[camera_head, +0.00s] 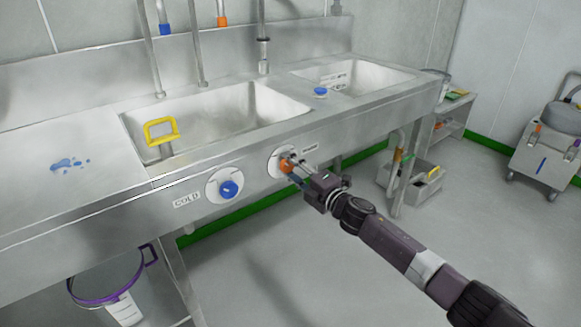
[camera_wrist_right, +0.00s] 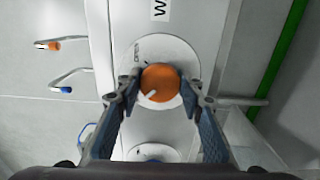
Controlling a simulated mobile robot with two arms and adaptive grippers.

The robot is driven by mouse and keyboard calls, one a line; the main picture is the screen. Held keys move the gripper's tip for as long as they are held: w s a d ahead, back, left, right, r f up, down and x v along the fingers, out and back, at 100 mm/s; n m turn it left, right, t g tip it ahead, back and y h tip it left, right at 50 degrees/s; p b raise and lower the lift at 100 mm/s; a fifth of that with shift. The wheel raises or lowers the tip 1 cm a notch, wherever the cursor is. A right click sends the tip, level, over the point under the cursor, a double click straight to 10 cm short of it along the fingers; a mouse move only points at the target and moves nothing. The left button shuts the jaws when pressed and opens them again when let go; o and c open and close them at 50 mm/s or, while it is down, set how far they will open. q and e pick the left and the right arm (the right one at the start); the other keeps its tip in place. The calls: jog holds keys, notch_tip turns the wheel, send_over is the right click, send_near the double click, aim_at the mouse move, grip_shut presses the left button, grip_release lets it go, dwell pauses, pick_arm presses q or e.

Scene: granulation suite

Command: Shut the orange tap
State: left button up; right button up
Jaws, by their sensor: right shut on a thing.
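The orange tap (camera_head: 286,163) is a round knob on a white dial plate on the front panel of the steel sink unit, right of the blue cold tap (camera_head: 229,189). In the right wrist view the orange tap (camera_wrist_right: 160,83) shows a white pointer mark at its lower left, and the plate carries the word OPEN at its upper left. My right gripper (camera_head: 292,165) is shut on the orange tap, with one finger on each side of it, as the right wrist view (camera_wrist_right: 160,92) also shows. My left gripper is not in view.
The sink basin (camera_head: 215,125) has a yellow-framed item (camera_head: 161,131) at its left. A purple-rimmed bucket (camera_head: 110,285) stands below left, and a grey crate (camera_head: 425,186) sits under the right end. The floor in front is clear.

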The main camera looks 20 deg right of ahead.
jog(key=o, duration=1.2)
jog(key=shift+c, duration=0.2)
jog(key=v, duration=1.2)
